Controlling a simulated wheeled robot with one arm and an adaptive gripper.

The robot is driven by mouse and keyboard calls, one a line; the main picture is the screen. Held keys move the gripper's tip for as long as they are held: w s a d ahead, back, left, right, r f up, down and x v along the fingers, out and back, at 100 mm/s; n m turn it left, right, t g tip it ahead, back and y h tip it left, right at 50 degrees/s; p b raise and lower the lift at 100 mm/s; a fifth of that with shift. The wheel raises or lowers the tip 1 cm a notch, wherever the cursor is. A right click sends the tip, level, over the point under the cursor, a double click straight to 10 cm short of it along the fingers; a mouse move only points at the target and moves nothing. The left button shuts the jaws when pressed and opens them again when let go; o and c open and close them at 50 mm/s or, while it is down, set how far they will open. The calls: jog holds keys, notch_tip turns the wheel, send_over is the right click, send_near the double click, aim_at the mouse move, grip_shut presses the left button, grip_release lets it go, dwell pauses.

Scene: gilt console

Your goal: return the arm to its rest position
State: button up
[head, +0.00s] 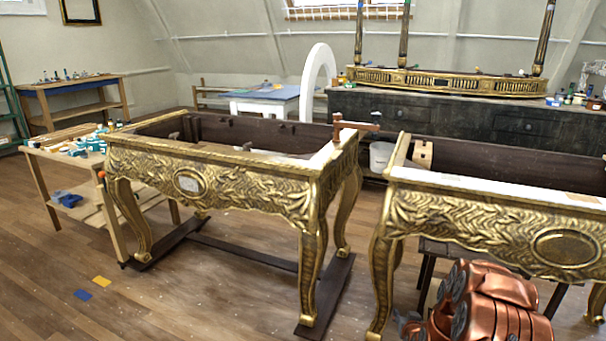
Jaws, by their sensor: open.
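My copper-coloured arm (495,305) shows at the bottom right of the head view, with grey round joint caps. It looks folded close to my body, in front of the right gilt console (480,225). A small grey part (408,321) shows at the arm's left side; I cannot tell what it is. I cannot make out my gripper's fingers, and nothing held is visible. The lower part of the arm is cut off by the picture's bottom edge.
A second gilt console (240,188) stands open-topped at the centre left, with a clamp (356,126) at its corner. A wooden workbench (85,170) stands left of it. A dark cabinet (455,118) stands behind. The floor (190,300) at front left is mostly clear.

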jog(key=s+a+r+n+g+y+p, duration=0.15)
jog(key=s+a+r+p, duration=0.3)
jog(key=r, duration=0.55)
jog(key=s+a+r+g+p, duration=0.3)
jog(key=s+r+p, duration=0.15)
jog(key=r, duration=0.55)
jog(key=s+a+r+n+g+y+p, duration=0.1)
jog(key=s+a+r+g+p, duration=0.25)
jog(key=r, duration=0.75)
jog(key=s+a+r+g+p, duration=0.1)
jog(key=s+r+g+p, duration=0.1)
jog(key=s+r+p, duration=0.3)
jog(key=s+a+r+g+p, duration=0.1)
jog(key=s+r+p, duration=0.3)
jog(key=s+r, duration=0.8)
jog(key=s+a+r+g+p, duration=0.1)
jog(key=s+r+g+p, duration=0.2)
jog(key=s+r, duration=0.6)
jog(key=s+p, duration=0.2)
jog(key=s, duration=1)
jog(key=shift+a+r+p, duration=0.2)
jog(key=shift+a+p, duration=0.05)
jog(key=shift+p, duration=0.1)
